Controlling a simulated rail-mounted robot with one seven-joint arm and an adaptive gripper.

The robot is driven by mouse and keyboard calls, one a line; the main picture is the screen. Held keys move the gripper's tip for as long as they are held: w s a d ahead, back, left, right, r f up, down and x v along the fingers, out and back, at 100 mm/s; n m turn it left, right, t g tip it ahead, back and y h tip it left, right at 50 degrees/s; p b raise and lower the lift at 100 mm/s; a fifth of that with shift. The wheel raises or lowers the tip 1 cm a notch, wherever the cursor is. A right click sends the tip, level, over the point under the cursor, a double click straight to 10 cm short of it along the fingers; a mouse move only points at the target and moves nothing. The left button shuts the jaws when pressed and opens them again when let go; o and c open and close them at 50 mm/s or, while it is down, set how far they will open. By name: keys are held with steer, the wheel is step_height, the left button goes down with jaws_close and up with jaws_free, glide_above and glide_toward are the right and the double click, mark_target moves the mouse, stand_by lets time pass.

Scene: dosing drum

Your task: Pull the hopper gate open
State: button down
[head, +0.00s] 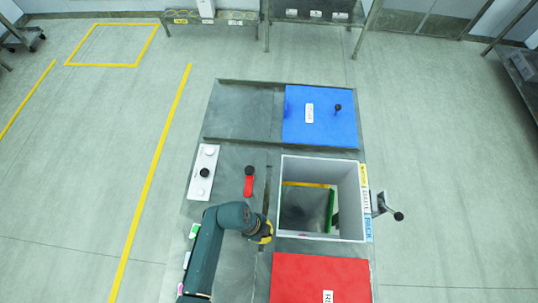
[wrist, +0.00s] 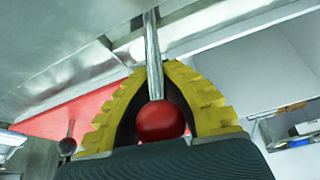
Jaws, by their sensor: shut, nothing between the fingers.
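The hopper (head: 352,205) is a grey open-topped box right of centre in the head view, with a dark floor and a green strip inside. My gripper (head: 268,232) is at its lower left side. In the wrist view my gripper (wrist: 158,70) is shut, with its yellow ribbed fingers curved around a red ball knob (wrist: 161,121) on a metal rod (wrist: 152,50). The rod runs up past the fingertips. I cannot tell whether the fingers touch the rod or the knob. The knob is hidden in the head view, and the gate plate is not clearly visible.
A blue lid (head: 325,125) lies behind the hopper and a red lid (head: 310,275) in front. A red lever (head: 249,184) and a white control panel (head: 204,165) stand to the left. A black-knobbed crank (head: 397,215) sticks out on the right.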

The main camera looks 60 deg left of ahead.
steer(key=shift+s+d+p, duration=0.4)
steer(key=shift+s+d, duration=0.3)
steer(key=shift+d, duration=0.25)
steer(key=shift+s+d+p, duration=0.4)
steer(key=shift+s+d, duration=0.25)
steer(key=shift+d, duration=0.25)
steer(key=c, duration=1.3)
jaws_free()
steer(key=shift+s, duration=0.35)
steer(key=shift+o, duration=1.1)
steer(key=v, duration=1.2)
steer(key=shift+w, duration=0.1)
